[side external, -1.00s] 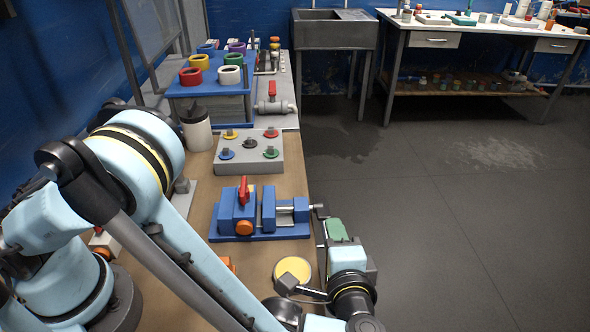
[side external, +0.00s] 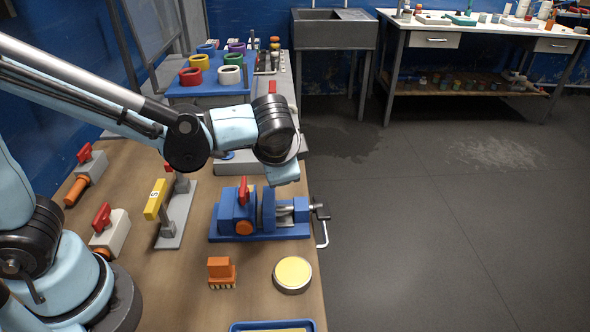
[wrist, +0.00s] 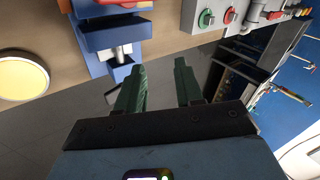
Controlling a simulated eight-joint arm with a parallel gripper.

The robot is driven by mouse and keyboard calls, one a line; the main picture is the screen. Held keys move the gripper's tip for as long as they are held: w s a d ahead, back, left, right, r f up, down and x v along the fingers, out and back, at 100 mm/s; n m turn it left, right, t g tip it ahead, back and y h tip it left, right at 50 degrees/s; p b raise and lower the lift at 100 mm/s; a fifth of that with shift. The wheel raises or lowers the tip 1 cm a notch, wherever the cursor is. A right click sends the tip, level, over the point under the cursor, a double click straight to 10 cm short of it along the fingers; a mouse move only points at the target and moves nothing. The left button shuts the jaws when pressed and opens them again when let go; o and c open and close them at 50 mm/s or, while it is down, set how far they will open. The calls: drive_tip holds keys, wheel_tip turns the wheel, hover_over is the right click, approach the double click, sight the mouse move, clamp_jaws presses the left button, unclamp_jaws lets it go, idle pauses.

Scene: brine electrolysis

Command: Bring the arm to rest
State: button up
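My gripper (wrist: 161,78) shows in the wrist view with two green fingers well apart and nothing between them. Beyond the fingertips is dark floor. In the side view my arm reaches across the bench from the left, and its wrist is raised over the area behind the blue vise (side external: 252,223). The fingers cannot be made out in that view. In the wrist view the vise (wrist: 110,40) lies to the left of the fingers, apart from them.
A round yellow-topped dish (side external: 293,273) and an orange brush-like piece (side external: 221,271) sit in front of the vise. A yellow lever stand (side external: 176,215) is to its left. A blue rack with coloured rings (side external: 205,88) stands behind. Open floor lies to the right.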

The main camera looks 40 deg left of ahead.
drive_tip(key=s+a+r+n+t+h, duration=0.2)
drive_tip(key=s+a+n+h, duration=0.2)
drive_tip(key=s+a+n, duration=0.2)
drive_tip(key=shift+s+a+r+n+h, duration=0.3)
drive_tip(key=shift+s+a+r+n, duration=0.1)
drive_tip(key=shift+s+a, duration=0.55)
drive_tip(key=shift+w, duration=0.1)
